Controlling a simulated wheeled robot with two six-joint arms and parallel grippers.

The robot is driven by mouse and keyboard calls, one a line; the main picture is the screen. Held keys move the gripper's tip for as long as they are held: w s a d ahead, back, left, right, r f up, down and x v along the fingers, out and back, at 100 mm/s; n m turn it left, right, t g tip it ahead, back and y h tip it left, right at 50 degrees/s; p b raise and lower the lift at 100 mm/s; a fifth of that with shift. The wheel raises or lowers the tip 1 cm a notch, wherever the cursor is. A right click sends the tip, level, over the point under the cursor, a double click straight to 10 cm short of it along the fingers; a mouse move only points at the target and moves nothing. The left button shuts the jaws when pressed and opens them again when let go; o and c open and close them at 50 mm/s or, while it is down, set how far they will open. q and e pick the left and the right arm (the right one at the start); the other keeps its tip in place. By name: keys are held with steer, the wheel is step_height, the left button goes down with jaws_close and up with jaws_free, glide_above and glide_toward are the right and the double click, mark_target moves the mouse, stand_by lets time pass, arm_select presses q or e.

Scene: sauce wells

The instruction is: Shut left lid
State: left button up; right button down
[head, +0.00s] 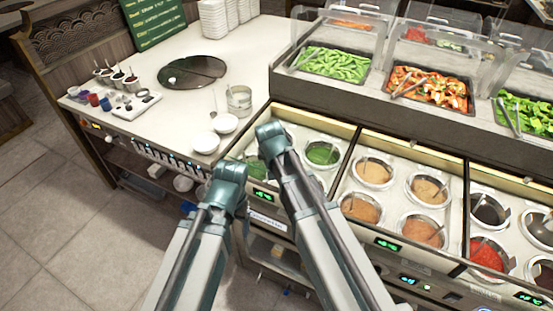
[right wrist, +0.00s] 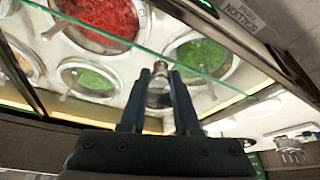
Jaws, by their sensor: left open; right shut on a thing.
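The left well section (head: 345,132) holds round pots, some with green sauce (head: 323,152); my right arm hides part of it. A clear pane with a greenish edge (right wrist: 100,31), apparently the left lid, crosses the right wrist view over red and green pots. My right gripper (right wrist: 160,85) is shut on a small metal knob (right wrist: 160,70); the pane's exact angle is unclear. In the head view my right arm reaches the left section and its fingers are hidden. My left gripper (head: 232,176) is open at the section's left front corner, its fingertips hard to make out.
The middle section (head: 352,182) has tan sauces; the right one has dark and red sauces. Food trays (head: 334,62) under clear guards stand behind. Two white bowls (head: 206,142) and a metal pot (head: 239,99) stand on the counter at left. The floor at left is clear.

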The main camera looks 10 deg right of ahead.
stand_by(0.3)
steer(key=c, duration=0.6)
jaws_free()
steer(key=shift+c, duration=0.2)
steer(key=shift+r, duration=0.1)
steer(key=p+v, duration=1.2)
steer(key=v, duration=0.1)
steer(key=shift+s+r+p, duration=0.15)
steer(key=shift+r+p, duration=0.1)
steer(key=shift+p, duration=0.15)
